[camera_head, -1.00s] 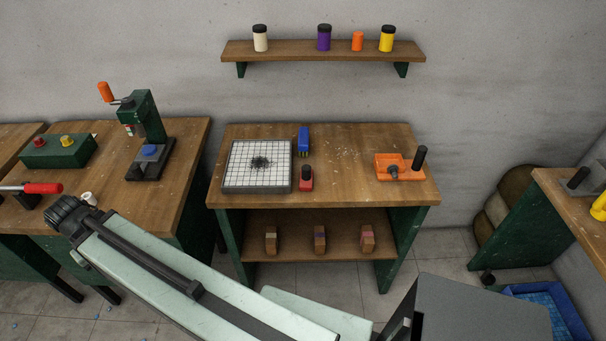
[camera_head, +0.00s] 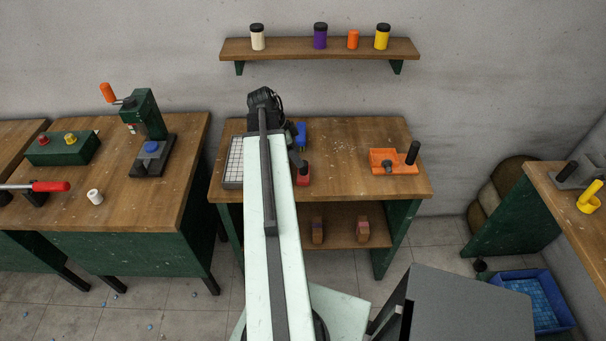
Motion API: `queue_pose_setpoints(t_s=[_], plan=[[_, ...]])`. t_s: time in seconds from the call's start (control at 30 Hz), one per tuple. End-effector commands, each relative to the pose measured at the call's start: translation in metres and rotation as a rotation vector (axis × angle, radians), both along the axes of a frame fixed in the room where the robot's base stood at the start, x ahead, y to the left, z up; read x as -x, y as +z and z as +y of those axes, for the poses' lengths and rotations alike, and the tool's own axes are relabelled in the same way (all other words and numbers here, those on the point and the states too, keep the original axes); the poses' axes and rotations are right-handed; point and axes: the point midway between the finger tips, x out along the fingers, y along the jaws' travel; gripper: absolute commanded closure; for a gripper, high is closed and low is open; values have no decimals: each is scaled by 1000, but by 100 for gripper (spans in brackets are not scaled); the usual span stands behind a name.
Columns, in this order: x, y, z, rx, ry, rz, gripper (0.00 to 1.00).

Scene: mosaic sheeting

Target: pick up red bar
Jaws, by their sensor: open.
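A small red block with a black knob (camera_head: 303,179) stands on the middle wooden table, and it is the red thing nearest my arm. My arm stretches out over this table, to the left of the red block. My gripper (camera_head: 296,156) is open, small and partly hidden by the arm's end. It shows just above and left of the red block in the picture; I cannot tell its height or whether it touches. A red handle (camera_head: 50,186) on a lever lies on the left table.
A blue block (camera_head: 300,136) lies behind the gripper. An orange tray (camera_head: 380,160) with a black post stands at right. A wall shelf (camera_head: 320,50) holds jars. The table between red block and tray is clear.

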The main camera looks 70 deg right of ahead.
Motion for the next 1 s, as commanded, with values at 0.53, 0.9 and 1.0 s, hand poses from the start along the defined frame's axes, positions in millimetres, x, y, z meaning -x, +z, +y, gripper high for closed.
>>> queue_pose_setpoints(t_s=[0.53,0.9,1.0], plan=[[18,-61,-13,-1,3,-1,46],[23,-66,-15,-1,5,-1,60],[23,-66,-15,-1,6,-1,88]])
